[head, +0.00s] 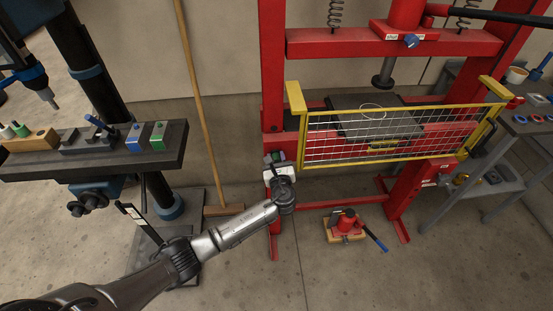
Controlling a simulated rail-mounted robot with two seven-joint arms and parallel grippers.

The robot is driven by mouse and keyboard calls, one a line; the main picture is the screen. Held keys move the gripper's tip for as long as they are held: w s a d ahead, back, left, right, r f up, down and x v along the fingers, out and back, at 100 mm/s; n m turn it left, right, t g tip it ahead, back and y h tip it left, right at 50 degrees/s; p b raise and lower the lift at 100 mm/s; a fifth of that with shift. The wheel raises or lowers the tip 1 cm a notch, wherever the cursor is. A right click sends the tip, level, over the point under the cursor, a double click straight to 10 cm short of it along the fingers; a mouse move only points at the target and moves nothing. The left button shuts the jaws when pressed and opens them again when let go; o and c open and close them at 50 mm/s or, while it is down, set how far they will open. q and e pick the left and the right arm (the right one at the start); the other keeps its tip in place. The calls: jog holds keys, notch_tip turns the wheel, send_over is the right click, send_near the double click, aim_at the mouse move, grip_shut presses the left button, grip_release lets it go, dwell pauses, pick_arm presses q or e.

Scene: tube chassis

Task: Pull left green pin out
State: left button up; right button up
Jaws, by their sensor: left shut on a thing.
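My left gripper (276,162) is at the left upright of the red press (274,70), just below the left end of the yellow guard. It is shut on a small green part, which I take to be the left green pin (281,156). Only a little green shows between the dark fingers. The gripper hides the rest, so I cannot tell how far the pin sits in the upright. My right gripper is not in view.
A yellow mesh guard (383,159) spans the press front. A dark bench (170,150) with blocks is at left, a grey side table (495,190) at right. A broom (196,100) leans on the wall.

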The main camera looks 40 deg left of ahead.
pick_arm(q)
grip_shut()
jog(key=shift+s, duration=0.1)
jog(key=p+v, duration=0.6)
jog(key=shift+s+d, duration=0.2)
jog(key=shift+r, duration=0.1)
jog(key=o, duration=0.5)
grip_release()
jog(key=o, duration=0.3)
jog(key=shift+s+d, duration=0.2)
jog(key=shift+o, duration=0.4)
jog(key=shift+w+a, duration=0.15)
